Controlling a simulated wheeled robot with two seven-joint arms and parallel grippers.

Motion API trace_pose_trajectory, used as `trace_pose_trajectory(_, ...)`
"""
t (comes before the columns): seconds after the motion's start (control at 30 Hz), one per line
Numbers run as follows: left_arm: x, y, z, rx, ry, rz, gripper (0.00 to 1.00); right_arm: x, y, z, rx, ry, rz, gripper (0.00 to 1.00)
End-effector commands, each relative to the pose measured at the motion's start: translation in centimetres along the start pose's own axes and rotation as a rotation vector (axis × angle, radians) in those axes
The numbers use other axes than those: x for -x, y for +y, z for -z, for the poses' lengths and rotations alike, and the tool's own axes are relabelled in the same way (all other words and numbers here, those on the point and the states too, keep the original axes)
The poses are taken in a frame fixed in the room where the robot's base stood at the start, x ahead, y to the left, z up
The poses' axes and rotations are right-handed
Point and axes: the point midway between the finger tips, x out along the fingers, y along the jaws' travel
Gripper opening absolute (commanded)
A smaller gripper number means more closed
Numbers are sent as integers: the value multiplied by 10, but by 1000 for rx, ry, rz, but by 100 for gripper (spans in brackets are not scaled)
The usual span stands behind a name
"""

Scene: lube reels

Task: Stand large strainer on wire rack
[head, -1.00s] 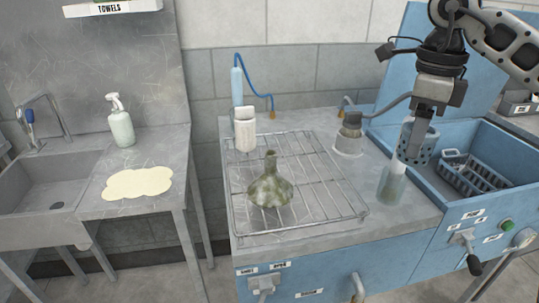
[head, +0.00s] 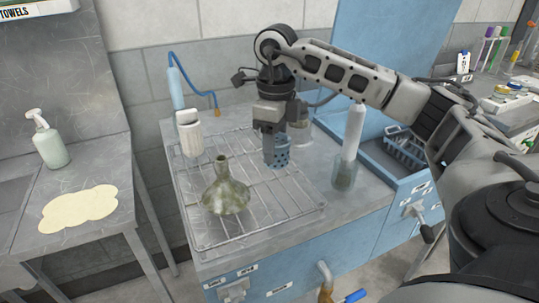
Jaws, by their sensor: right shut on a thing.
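The large strainer (head: 277,154) is a blue cup with dark round holes. My right gripper (head: 274,128) points down and is shut on its upper part, holding it upright over the back right part of the wire rack (head: 287,198). Its lower end is at or just above the wires; I cannot tell whether it touches. The gripper hides its rim. My left gripper is not in view.
A mottled green funnel (head: 226,190) stands on the rack, left and in front of the strainer. A white canister (head: 189,133) stands at the back left. A clear cup (head: 344,174) with a white tube (head: 355,131) stands right of the rack. The rack's front right is clear.

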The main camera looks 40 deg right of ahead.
Motion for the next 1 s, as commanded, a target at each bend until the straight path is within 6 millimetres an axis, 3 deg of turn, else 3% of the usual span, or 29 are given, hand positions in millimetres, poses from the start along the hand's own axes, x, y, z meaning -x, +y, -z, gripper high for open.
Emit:
trace_pose_trajectory(0.2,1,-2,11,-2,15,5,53,-18,1,-12,0,2,-1,20)
trace_pose_trajectory(0.4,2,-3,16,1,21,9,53,-41,1,-11,0,-1,0,20)
trace_pose_trajectory(0.77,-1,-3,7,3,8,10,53,-47,1,-11,0,-1,0,20)
trace_pose_trajectory(0.8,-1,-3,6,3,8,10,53,-48,1,-11,0,-1,0,55)
trace_pose_trajectory(0.87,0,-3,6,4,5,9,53,-46,1,-11,1,-1,0,72)
trace_pose_trajectory(1.0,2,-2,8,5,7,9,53,-46,1,-11,1,-1,0,74)
